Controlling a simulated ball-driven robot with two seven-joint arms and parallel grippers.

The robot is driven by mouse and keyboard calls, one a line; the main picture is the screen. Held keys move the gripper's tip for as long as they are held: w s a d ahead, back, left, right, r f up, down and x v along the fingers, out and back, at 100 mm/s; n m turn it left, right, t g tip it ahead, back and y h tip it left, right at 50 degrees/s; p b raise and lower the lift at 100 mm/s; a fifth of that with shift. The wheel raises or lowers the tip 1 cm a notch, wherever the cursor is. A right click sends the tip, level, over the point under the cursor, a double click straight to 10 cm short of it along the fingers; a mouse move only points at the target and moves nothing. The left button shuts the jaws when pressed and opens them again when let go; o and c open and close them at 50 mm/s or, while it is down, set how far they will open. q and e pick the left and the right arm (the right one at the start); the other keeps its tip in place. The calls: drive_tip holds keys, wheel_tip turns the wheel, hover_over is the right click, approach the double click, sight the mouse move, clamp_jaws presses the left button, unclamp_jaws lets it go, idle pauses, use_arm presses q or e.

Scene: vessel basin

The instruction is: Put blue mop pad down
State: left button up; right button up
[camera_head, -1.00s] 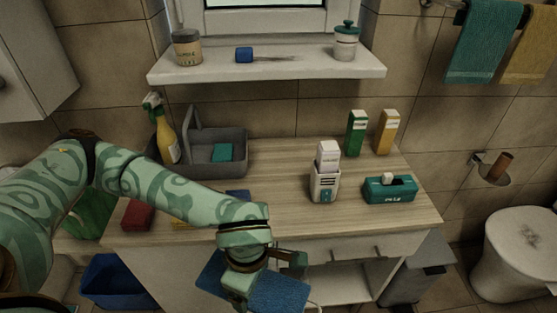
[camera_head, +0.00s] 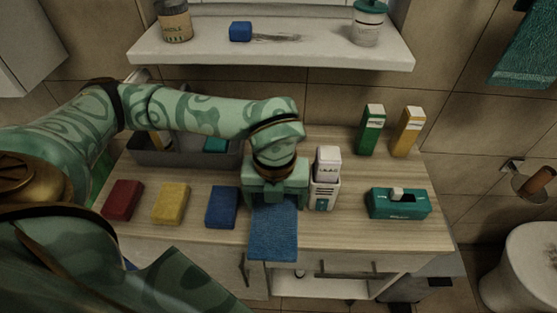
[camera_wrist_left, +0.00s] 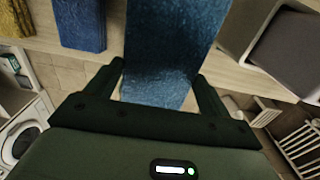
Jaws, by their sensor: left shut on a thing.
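The blue mop pad (camera_head: 273,232) is a flat textured rectangle. My left gripper (camera_head: 274,197) is shut on it; in the wrist view the pad (camera_wrist_left: 172,45) lies between the two fingers (camera_wrist_left: 160,85). The pad is over the front of the wooden counter (camera_head: 340,236), with its near end past the counter's front edge in the head view. I cannot tell whether it touches the counter. It is between a smaller blue sponge (camera_head: 221,207) and a white-and-grey container (camera_head: 325,190). My right gripper is not in view.
A red sponge (camera_head: 122,200) and a yellow sponge (camera_head: 171,204) lie at left. The grey caddy (camera_head: 180,156) is partly behind my arm. A teal box (camera_head: 398,205), a green carton (camera_head: 371,130) and a yellow carton (camera_head: 406,131) stand at right. A wall shelf (camera_head: 270,48) is above.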

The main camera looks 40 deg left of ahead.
use_arm(q)
drive_tip(key=w+a, duration=0.2)
drive_tip(key=w, duration=0.2)
drive_tip(key=w+a+b, duration=0.1)
drive_tip(key=w+a, duration=0.1)
drive_tip(key=w, duration=0.1)
drive_tip(key=w+a, duration=0.3)
drive_tip(key=w, duration=0.1)
drive_tip(key=shift+w+f+b, duration=0.15)
drive_tip(key=shift+w+b, duration=0.2)
drive_tip(key=shift+b, duration=0.05)
drive_tip(key=shift+w+a+f+b, duration=0.15)
drive_tip(key=shift+w+f+b, duration=0.05)
drive_tip(key=shift+f, duration=0.2)
drive_tip(key=shift+w+a+f+b, duration=0.15)
drive_tip(key=shift+f, duration=0.25)
wheel_tip(320, 180, down, 5)
drive_tip(key=shift+f+b, duration=0.2)
drive_tip(key=shift+b, duration=0.8)
drive_tip(key=shift+w+a, duration=0.1)
drive_tip(key=shift+w, duration=0.05)
drive_tip(key=shift+r, duration=0.1)
drive_tip(key=o, duration=0.9)
wheel_tip(320, 180, up, 8)
drive_tip(key=p, duration=0.2)
drive_tip(key=shift+f, duration=0.25)
